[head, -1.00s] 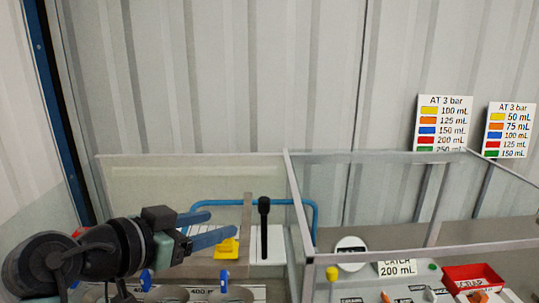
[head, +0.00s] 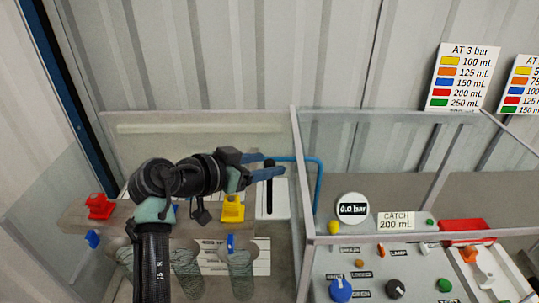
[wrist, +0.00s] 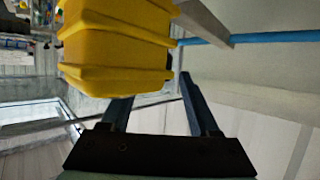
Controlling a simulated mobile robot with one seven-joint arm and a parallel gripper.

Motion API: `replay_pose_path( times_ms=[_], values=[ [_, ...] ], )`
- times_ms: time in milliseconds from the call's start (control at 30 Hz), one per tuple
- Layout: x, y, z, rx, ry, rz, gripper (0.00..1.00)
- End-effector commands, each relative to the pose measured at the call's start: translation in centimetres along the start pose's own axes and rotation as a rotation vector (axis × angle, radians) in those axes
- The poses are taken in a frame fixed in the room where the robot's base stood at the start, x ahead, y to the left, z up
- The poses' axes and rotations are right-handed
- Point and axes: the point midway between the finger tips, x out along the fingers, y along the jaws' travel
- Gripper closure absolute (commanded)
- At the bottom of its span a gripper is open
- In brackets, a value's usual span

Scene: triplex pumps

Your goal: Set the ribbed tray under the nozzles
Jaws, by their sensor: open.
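I cannot pick out a ribbed tray for certain in the head view. My gripper (head: 268,166) is open, its two blue fingers pointing right, above and beside a small yellow fitting (head: 232,208) on a beige bar. In the wrist view, my gripper (wrist: 152,88) has nothing clearly between its fingers. A large yellow ribbed body (wrist: 118,45) fills the upper left there, close to the fingertips; I cannot tell whether it is the yellow fitting. Clear cylinders (head: 240,272) stand below the bar; my arm hides part of that row. I cannot make out separate nozzles.
A red fitting (head: 100,206) sits at the bar's left end. Clear panels with a grey frame (head: 297,190) and a blue tube (head: 319,185) stand right of my gripper.

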Motion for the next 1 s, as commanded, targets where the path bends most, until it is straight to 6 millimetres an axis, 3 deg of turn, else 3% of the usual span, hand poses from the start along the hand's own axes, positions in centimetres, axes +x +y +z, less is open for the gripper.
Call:
replay_pose_path(
  times_ms=[200,500,833,1000],
  values=[
    [1.8,0.0,-0.1,0.001,0.0,0.0,0.38],
    [2.0,0.0,-0.1,0.002,0.001,-0.001,0.38],
    [2.0,0.0,0.0,0.001,0.001,-0.001,0.98],
    [2.0,0.0,0.0,0.001,0.001,-0.001,1.0]
  ],
)
